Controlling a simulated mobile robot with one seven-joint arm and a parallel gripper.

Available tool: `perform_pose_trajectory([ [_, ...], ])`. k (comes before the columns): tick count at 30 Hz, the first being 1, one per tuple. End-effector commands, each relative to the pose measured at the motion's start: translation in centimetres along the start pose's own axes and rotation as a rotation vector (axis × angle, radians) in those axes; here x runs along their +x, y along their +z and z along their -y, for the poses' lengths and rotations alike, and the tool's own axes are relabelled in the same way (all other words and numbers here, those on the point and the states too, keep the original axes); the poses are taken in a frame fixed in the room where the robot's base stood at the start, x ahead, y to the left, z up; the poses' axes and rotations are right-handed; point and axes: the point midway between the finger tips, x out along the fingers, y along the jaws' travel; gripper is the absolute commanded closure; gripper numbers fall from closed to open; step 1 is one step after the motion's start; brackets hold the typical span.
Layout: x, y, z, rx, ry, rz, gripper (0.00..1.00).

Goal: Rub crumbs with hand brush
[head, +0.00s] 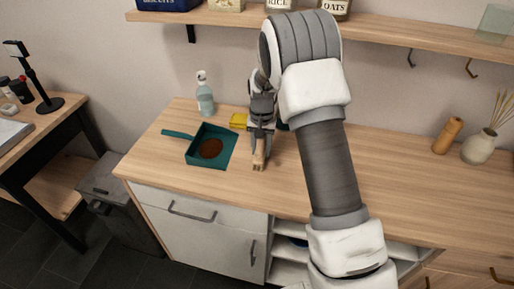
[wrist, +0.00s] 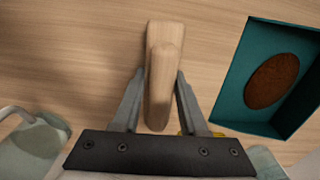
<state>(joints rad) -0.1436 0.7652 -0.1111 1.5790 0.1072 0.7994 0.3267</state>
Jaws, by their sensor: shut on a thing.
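My gripper (head: 259,148) is over the wooden counter, pointing down, to the right of the teal dustpan (head: 228,152). In the wrist view its fingers (wrist: 160,76) are shut on the pale wooden hand brush (wrist: 160,65), one finger on each side of the handle. The brush (head: 259,162) is low at the counter; its bristles are mostly hidden, and I cannot tell whether they touch. The dustpan also shows at the right of the wrist view (wrist: 233,98). A brown oval patch (head: 210,149) lies inside it. No loose crumbs can be made out on the counter.
A spray bottle (head: 205,98) and a yellow block (head: 238,120) stand behind the dustpan. A brown bottle (head: 447,135) and a reed vase (head: 481,147) are far right. A shelf (head: 230,19) hangs above. The counter's front left (head: 200,186) is clear.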

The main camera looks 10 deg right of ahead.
Motion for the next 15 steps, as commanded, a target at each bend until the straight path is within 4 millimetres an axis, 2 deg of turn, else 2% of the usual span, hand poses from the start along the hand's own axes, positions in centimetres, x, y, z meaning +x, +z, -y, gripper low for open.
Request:
perform_pose_trajectory([
  [9, 0.1, 0.3, -3.0, 0.004, 0.004, 0.005, 1.0],
  [15, 0.0, 0.5, -3.5, 0.001, 0.003, 0.005, 1.0],
])
